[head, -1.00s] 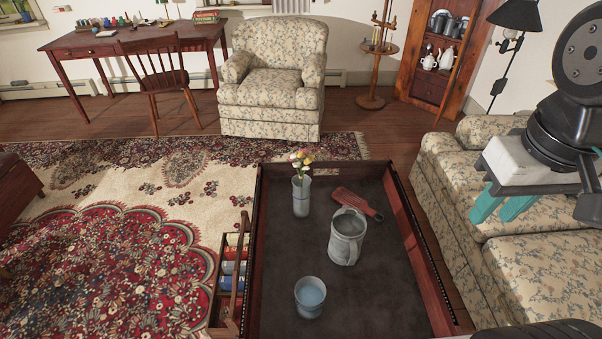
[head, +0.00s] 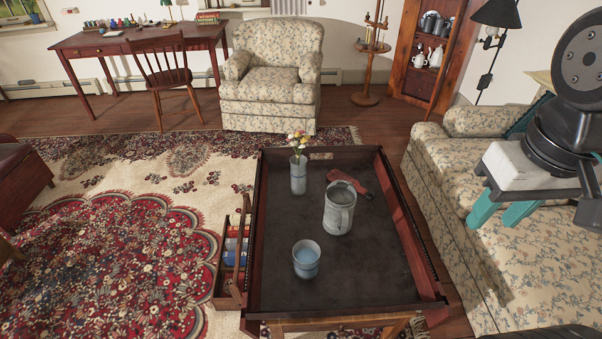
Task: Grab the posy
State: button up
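The posy (head: 298,141), a small bunch of pink, yellow and white flowers, stands upright in a slim grey vase (head: 298,177). The vase is at the far left of the dark-topped table (head: 285,230). My gripper (head: 500,212) is at the right edge of the view, over the sofa and well apart from the posy. Its two teal fingers point downward with a gap between them and nothing visible in it.
On the table, a grey pitcher (head: 338,211), a grey cup (head: 306,260) and a red paddle-like object (head: 355,185) stand or lie near the vase. A floral sofa (head: 440,160) flanks the table's right side. An armchair (head: 268,70) is behind. Open rug (head: 130,230) lies left.

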aim_at(298, 134)
jog(key=u, duration=0.05)
jog(key=k, duration=0.5)
jog(key=u, duration=2.45)
jog(key=i, duration=1.85)
jog(key=z, duration=2.6)
jog(key=i, duration=0.5)
jog(key=u, duration=0.05)
